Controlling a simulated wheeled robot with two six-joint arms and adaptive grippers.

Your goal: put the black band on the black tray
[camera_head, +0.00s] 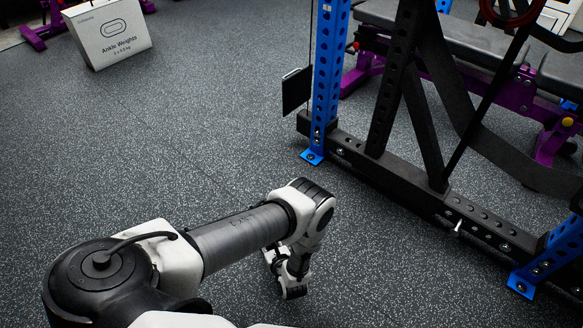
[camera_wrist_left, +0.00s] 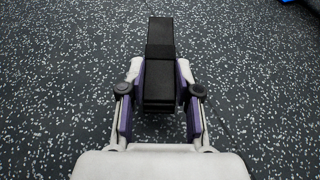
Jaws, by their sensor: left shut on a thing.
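My left gripper (camera_head: 288,276) hangs low over the floor at the lower middle of the head view, pointing down. In the left wrist view its two fingers (camera_wrist_left: 160,82) are shut on the black band (camera_wrist_left: 160,36). The band looks like a folded, dark, blocky strip and sticks out beyond the fingertips. The arm largely hides the band in the head view. I cannot make out a black tray in either view. My right gripper is not in view.
A blue and black rack (camera_head: 327,75) stands on the right, with a black base beam (camera_head: 390,180) along the floor. Purple-framed benches (camera_head: 500,60) are behind it. A white ankle weights box (camera_head: 107,32) stands at the back left. The speckled floor (camera_head: 180,130) between is clear.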

